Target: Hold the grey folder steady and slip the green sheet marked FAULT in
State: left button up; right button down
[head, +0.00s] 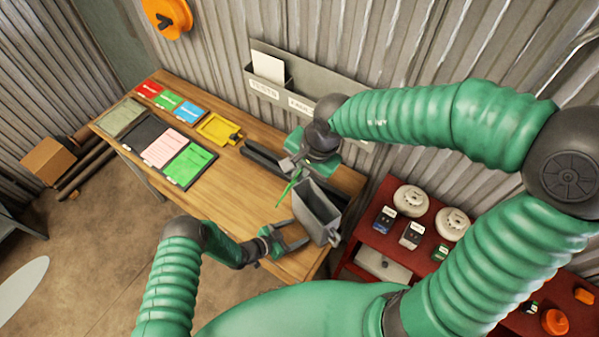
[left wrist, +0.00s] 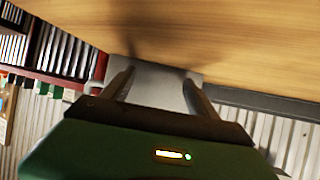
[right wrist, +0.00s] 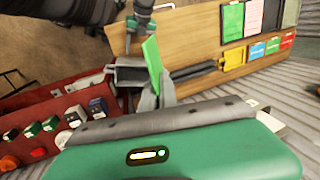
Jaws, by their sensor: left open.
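The grey folder (head: 316,208) is an open-topped holder at the right end of the wooden table; it also shows in the right wrist view (right wrist: 130,74). My left gripper (head: 290,238) is open beside the folder's lower left. In the left wrist view a grey surface (left wrist: 160,84), apparently the folder, lies between its spread fingers (left wrist: 160,95). My right gripper (head: 300,170) is above the folder's upper left. A green sheet (right wrist: 152,55) stands out between its fingers (right wrist: 155,95), tilted near the folder's opening. I cannot read its marking.
A dark tray on the table holds a pink sheet (head: 164,148) and another green sheet (head: 188,164). Red, green and blue cards and a yellow holder (head: 219,129) lie behind. A labelled grey wall rack (head: 300,95) is above. A red cabinet (head: 425,225) with detectors stands right.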

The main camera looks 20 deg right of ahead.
aim_at(316, 231)
pick_arm(q)
jog(key=s+r+t, duration=0.1)
jog(key=s+r, duration=0.1)
jog(key=r, duration=0.1)
jog(key=s+d+r+n+t+h, duration=0.1)
jog(key=s+r, duration=0.1)
jog(key=r, duration=0.1)
jog(key=s+d+r+n+t, duration=0.1)
jog(key=s+r, duration=0.1)
jog(key=r, duration=0.1)
jog(key=shift+s+d+h, duration=0.1)
jog(key=shift+s+h, duration=0.1)
jog(key=shift+h, duration=0.1)
jog(key=c, duration=0.9)
jog(key=s+d+r+y, duration=0.1)
jog(key=s+d+r, duration=0.1)
jog(key=s, duration=0.5)
jog(key=x, duration=1.1)
jog(key=shift+d+f, duration=0.3)
jog(key=shift+c, duration=0.2)
grip_shut()
jog(key=shift+o, duration=1.9)
grip_release()
